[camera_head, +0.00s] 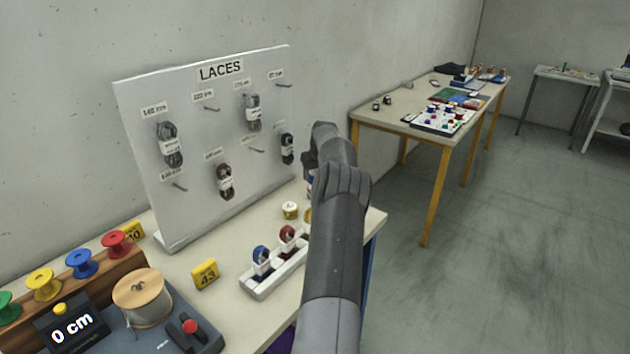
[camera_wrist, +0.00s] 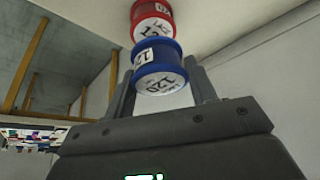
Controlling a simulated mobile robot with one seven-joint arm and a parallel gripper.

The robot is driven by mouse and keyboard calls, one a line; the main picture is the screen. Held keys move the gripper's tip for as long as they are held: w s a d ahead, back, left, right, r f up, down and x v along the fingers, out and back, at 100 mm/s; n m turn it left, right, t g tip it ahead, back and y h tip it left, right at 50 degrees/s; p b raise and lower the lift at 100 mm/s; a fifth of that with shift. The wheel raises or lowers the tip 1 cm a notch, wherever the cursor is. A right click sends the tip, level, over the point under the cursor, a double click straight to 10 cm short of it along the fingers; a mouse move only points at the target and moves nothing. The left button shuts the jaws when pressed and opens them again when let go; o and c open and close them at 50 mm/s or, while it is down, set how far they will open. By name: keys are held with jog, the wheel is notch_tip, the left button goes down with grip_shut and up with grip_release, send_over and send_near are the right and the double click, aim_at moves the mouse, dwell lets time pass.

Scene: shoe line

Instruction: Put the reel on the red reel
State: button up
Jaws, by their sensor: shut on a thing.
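In the wrist view, my gripper (camera_wrist: 158,88) is shut on a blue reel (camera_wrist: 160,60) with a white label and a white end face marked 120. The picture is turned over there, with the tabletop at its top edge. A red reel (camera_wrist: 152,12) with a white label shows just beyond the blue one, in line with it on the table side. The two look touching or very close; I cannot tell which. In the head view, my arm hides the fingers and most of both reels.
The LACES board (camera_head: 215,140) stands at the back left. Colourful spools (camera_head: 82,263) and a winding device (camera_head: 142,298) sit front left.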

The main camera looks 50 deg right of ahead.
jog(key=shift+f, duration=1.45)
jog(key=shift+f, duration=0.1)
jog(key=o, duration=1)
jog(key=shift+c, duration=0.2)
